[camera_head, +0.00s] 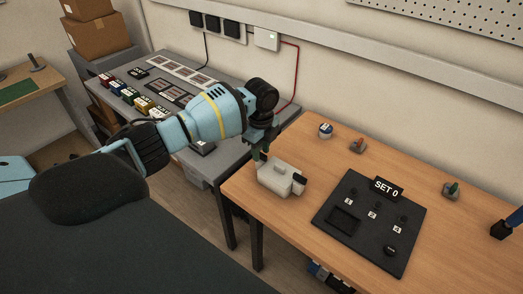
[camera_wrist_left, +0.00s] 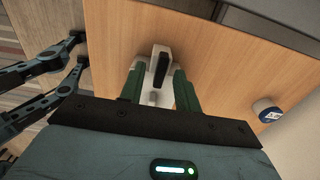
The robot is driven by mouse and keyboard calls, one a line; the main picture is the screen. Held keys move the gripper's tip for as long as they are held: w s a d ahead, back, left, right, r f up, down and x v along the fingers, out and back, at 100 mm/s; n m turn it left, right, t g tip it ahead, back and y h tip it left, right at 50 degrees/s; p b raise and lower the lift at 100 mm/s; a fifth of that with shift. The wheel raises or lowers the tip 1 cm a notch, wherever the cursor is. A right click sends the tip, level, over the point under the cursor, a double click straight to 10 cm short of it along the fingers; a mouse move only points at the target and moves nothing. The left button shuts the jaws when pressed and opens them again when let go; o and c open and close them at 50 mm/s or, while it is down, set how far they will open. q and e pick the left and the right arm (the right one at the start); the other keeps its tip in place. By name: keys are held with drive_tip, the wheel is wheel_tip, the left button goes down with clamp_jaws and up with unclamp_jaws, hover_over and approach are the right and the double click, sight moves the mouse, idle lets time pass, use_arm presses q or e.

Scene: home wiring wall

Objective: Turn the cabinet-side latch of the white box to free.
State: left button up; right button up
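The white box (camera_head: 273,179) sits on the wooden table near its left end, with a black latch (camera_head: 299,180) at its right end. My left gripper (camera_head: 262,156) reaches down at the box's left end, on the grey cabinet's side. In the left wrist view its two green fingers (camera_wrist_left: 158,88) stand apart on either side of a white part of the box, with a small white knob (camera_wrist_left: 153,97) between them. The black latch (camera_wrist_left: 160,66) shows beyond it. Whether the fingers touch the knob cannot be told.
A black panel marked SET 0 (camera_head: 350,247) lies to the right of the box. A round blue-and-white piece (camera_head: 325,131) and an orange-topped switch (camera_head: 358,146) stand behind. A green-topped switch (camera_head: 451,191) is farther right. The grey cabinet (camera_head: 225,160) stands left.

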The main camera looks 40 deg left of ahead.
use_arm(q)
drive_tip(key=shift+f, duration=0.25)
clamp_jaws()
